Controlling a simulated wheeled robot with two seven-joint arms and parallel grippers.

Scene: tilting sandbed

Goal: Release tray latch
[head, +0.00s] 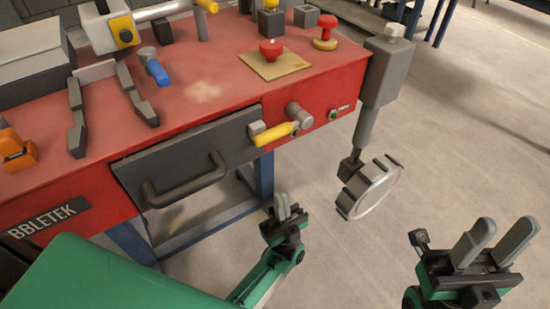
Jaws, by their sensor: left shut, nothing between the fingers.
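The tray (135,172) shows as a dark grey drawer front in the red machine's front face, with a grey bar handle (188,183). The likely latch is a yellow lever (274,133) with a grey end block at the tray's upper right corner; it reaches right to a round grey pivot. My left gripper (283,203) is shut and empty, in front of and below the lever, apart from it. My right gripper (505,228) is at the lower right, its fingers apart and empty, far from the tray and lever.
The red machine (215,90) carries a red button (270,50) on a tan plate, a red knob (325,32) and a blue-handled tool (157,70). A grey post with a round disc (370,187) hangs at its right corner. The floor before the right gripper is clear.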

